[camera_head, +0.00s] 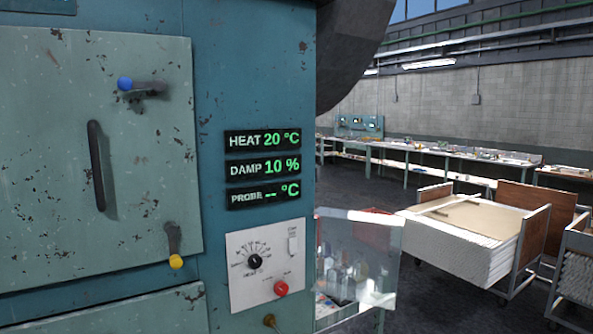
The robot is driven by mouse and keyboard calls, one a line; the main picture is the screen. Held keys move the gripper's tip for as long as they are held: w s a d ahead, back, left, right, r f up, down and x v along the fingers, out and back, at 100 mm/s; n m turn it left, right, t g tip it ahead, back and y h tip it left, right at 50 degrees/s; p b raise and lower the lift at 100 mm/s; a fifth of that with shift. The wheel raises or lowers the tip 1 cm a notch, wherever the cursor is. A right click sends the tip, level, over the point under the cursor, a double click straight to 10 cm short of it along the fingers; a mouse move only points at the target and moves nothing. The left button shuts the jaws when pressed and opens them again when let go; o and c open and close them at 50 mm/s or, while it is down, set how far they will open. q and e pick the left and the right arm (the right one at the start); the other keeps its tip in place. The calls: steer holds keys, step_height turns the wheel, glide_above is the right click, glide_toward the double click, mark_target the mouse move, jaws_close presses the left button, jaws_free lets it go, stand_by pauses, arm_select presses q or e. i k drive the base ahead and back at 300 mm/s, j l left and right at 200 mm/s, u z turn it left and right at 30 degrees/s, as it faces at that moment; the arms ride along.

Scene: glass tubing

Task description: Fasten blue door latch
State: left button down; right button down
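The blue door latch (147,88) is a dark lever with a blue ball end (125,83), near the top right of a worn teal door (60,150). Its lever lies roughly level, with the ball pointing left. A second latch (173,238) with a yellow ball end sits lower on the door's right side. Its lever hangs down, ball at the bottom. The door looks flush with the cabinet front (215,60), though I cannot tell whether it is fully closed. A dark vertical handle (98,165) is on the door. Neither gripper is in view.
Right of the door are readouts (263,168) for heat, damp and probe, and a white panel (267,263) with a black dial and red button. A clear pane (357,257) stands beside the cabinet. A cart of boards (470,235) and benches are farther right.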

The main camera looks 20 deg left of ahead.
mark_target(124, 83)
steer(key=u, duration=1.3)
